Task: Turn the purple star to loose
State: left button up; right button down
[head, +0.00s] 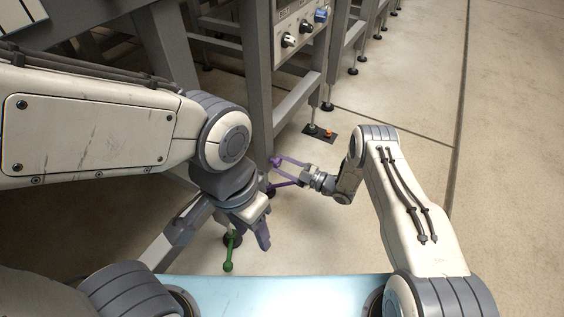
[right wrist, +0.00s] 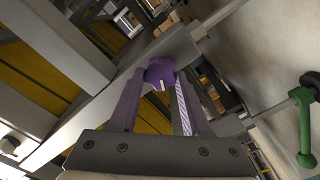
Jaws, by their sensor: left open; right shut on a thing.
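The purple star (right wrist: 160,72) is a small purple knob between the fingertips of my right gripper in the right wrist view. In the head view the purple star (head: 275,161) shows small beside the grey frame's leg. My right gripper (head: 278,172) is shut on it, one finger on each side. My left gripper (head: 257,230) is open and empty, pointing down to the lower left of the right gripper. Its fingers are partly hidden by its own wrist.
A grey frame (head: 258,90) rises behind, with a knobbed panel (head: 300,32). A floor plate (head: 320,134) lies beyond.

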jog(key=n+p, duration=0.2)
jog(key=n, duration=0.3)
jog(key=shift+f+n, duration=0.1)
jog(key=shift+n, duration=0.2)
jog(key=n+p, duration=0.1)
jog(key=n, duration=0.3)
jog(key=n+p, duration=0.2)
jog(key=n, duration=0.3)
jog(key=shift+d+f+n, duration=0.1)
jog(key=shift+f+n, duration=0.05)
jog(key=shift+n, duration=0.25)
jog(key=n+p, duration=0.2)
jog(key=n, duration=0.2)
jog(key=shift+f+n, duration=0.1)
jog(key=shift+n, duration=0.3)
jog(key=shift+c, duration=1.8)
grip_release()
